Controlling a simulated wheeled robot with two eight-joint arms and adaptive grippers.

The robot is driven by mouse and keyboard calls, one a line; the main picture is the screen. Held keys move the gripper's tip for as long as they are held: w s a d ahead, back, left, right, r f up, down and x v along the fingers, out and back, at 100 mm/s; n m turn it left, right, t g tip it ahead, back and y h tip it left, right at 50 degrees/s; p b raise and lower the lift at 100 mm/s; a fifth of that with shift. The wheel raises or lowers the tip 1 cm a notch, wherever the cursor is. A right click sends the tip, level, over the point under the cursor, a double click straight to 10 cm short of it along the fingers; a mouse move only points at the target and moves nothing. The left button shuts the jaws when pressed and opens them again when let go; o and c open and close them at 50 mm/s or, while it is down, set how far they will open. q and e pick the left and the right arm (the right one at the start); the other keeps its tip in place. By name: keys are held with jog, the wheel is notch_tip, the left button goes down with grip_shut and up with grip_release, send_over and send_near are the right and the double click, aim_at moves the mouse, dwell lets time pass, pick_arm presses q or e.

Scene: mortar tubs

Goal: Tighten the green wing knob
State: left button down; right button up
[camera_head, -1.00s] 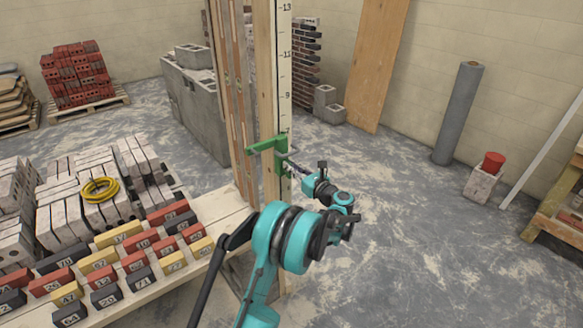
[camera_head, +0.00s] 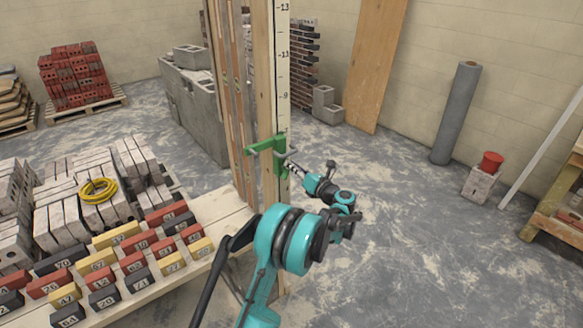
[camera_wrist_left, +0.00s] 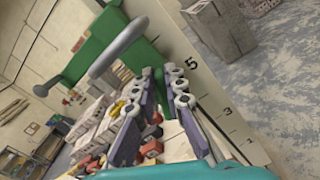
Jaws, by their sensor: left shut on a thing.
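A green clamp (camera_head: 265,146) sits on the upright wooden post with the number scale. In the left wrist view its green body (camera_wrist_left: 100,38) and a grey rod with rounded ends (camera_wrist_left: 118,46) are close to the camera. My left gripper (camera_head: 291,163) is at the clamp's right side, beside the scale. In the left wrist view its fingertips (camera_wrist_left: 160,72) are close together against the green part. They are shut on the green wing knob, which is mostly hidden by the fingers. My right gripper is not in view.
A plank bench (camera_head: 215,204) with numbered coloured bricks is left of the post. A yellow hose coil (camera_head: 98,191) lies on pale blocks. A grey block wall (camera_head: 192,100) stands behind. Right of my left arm the floor is clear as far as a grey roll (camera_head: 457,113).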

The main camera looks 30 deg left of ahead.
pick_arm(q)
jog(key=shift+w+d+f+m+b, duration=0.15)
jog(key=shift+f+m, duration=0.25)
jog(key=shift+m, duration=1.65)
jog(key=shift+w+d+f+m+b, duration=0.1)
jog(key=shift+w+f+m+b, duration=0.2)
jog(key=shift+m, duration=1.8)
jog(key=shift+w+d+f+m+b, duration=0.15)
jog(key=shift+f+m, duration=0.3)
jog(key=shift+m, duration=1.6)
jog(key=shift+a, duration=0.1)
jog(key=c, duration=1.6)
grip_release()
jog(key=shift+w, duration=0.1)
jog(key=v, duration=1.2)
jog(key=shift+f, duration=0.1)
